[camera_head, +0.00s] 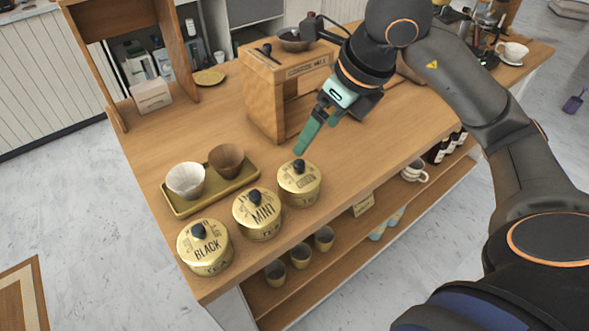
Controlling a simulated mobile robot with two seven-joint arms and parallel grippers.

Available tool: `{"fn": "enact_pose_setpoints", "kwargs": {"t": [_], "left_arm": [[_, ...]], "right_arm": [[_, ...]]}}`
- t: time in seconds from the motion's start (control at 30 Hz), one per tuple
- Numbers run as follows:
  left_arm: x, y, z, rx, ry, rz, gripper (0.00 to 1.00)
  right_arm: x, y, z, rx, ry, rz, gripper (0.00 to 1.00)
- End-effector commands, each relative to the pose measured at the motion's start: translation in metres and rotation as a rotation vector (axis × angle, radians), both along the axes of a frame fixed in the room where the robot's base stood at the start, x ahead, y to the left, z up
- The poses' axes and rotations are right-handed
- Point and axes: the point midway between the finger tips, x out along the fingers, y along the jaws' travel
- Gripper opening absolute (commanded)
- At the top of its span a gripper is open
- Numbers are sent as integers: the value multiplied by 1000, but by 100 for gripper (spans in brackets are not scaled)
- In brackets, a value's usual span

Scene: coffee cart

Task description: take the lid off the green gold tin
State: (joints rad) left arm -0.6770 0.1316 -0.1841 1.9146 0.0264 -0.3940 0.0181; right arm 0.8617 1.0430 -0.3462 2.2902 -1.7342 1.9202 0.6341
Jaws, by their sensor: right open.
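The green gold tin (301,193) stands upright on the wooden cart top, the rightmost of three gold tins. Its lid is on, with a black knob (298,166) on top; the lettering is small and partly hard to read. My right gripper (316,137), with teal fingers, is open and empty. It comes down from the upper right, and its fingertips are just above and behind the knob, apart from it as far as I can see. My left gripper is not in view.
The mint tin (258,223) and black tin (205,257) stand to the left. Behind them is a tray (239,184) with two cups. A wooden coffee mill (265,97) stands behind my right gripper. The cart top to the right of the tin is clear.

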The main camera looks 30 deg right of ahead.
Motion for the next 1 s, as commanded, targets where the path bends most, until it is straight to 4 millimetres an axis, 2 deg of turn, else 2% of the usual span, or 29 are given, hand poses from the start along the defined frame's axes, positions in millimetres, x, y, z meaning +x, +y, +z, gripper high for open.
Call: {"fn": "enact_pose_setpoints", "kwargs": {"t": [0.3,0.57,0.83,1.0], "left_arm": [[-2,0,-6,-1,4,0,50],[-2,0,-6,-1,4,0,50],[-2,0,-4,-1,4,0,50],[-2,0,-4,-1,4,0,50]], "right_arm": [[19,5,-51,-6,5,-3,100],[26,8,-70,-5,4,0,100],[39,12,-107,-3,5,-2,100],[42,12,-113,-5,-1,-1,100]]}}
